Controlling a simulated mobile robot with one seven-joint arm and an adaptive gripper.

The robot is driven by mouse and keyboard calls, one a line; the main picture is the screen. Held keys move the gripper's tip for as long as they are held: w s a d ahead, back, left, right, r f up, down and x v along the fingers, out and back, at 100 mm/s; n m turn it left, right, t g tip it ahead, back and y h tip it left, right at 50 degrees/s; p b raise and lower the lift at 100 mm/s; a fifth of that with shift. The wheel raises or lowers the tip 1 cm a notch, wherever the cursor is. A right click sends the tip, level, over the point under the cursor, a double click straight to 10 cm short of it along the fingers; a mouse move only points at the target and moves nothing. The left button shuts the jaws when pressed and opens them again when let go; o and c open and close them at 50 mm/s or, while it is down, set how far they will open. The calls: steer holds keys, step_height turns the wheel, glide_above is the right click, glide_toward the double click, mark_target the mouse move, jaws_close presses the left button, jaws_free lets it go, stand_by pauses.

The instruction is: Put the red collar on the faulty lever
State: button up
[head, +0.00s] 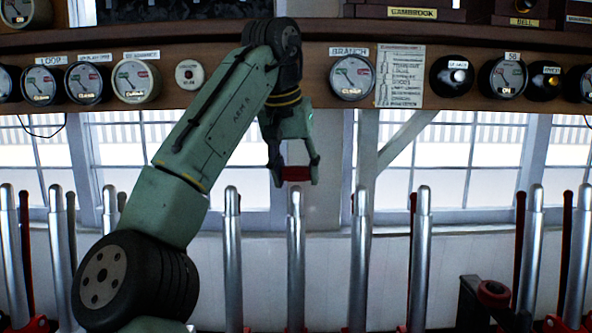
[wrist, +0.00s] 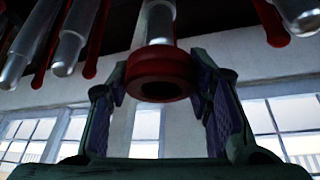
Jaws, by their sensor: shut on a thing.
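My gripper (head: 295,180) is shut on the red collar (head: 295,173), a thick ring held level between its fingers. The collar also shows in the wrist view (wrist: 160,74), with its dark hole facing the camera. In the head view a silver lever (head: 296,250) stands upright directly below the collar, its narrow top close under it. In the wrist view that lever (wrist: 159,22) lines up behind the collar, which hides its tip. I cannot tell whether they touch. Which lever is faulty is not clear from these frames.
More silver levers (head: 233,260) stand in a row on both sides, with red rods among them. A dark stand with a red round top (head: 493,290) is at the lower right. A wooden shelf with dials (head: 352,77) runs above, in front of the windows.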

mark_target(294, 189)
steer(key=shift+s+f+b, duration=0.25)
steer(key=shift+f+b, duration=0.55)
steer(key=shift+f, duration=0.45)
steer(key=shift+s+f+b, duration=0.2)
steer(key=shift+f+b, duration=0.6)
steer(key=shift+f, duration=0.45)
steer(key=o, duration=1.1)
steer(key=shift+o, duration=0.4)
steer(key=shift+f, duration=0.1)
steer(key=shift+o, duration=0.7)
